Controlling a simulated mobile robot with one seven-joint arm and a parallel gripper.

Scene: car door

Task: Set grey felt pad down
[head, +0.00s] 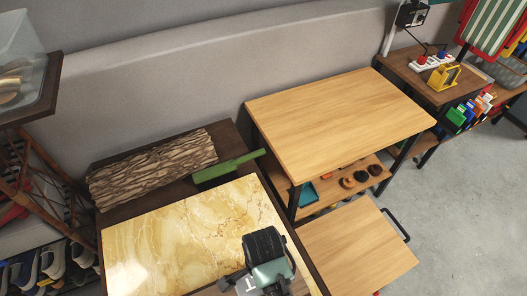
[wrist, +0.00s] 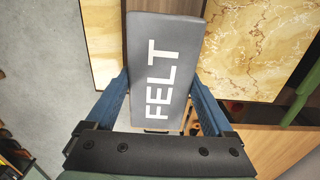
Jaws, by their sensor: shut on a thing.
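The grey felt pad (wrist: 163,28) is a flat dark-grey slab with the word FELT in white letters. In the wrist view it lies lengthwise between the two blue fingers of my gripper (wrist: 160,78), which is shut on it. In the head view my gripper is over the front right part of a yellow marble-patterned surface (head: 170,235). Only a small part of the pad, with a white letter, shows there (head: 248,286). I cannot tell the gap between the pad and what is under it.
A rough bark-like block (head: 150,170) and a green long-necked object (head: 228,169) lie behind the marble surface on a dark table. A light wooden table (head: 335,115) stands to the right, clear on top. A lower wooden surface (head: 355,250) is also clear.

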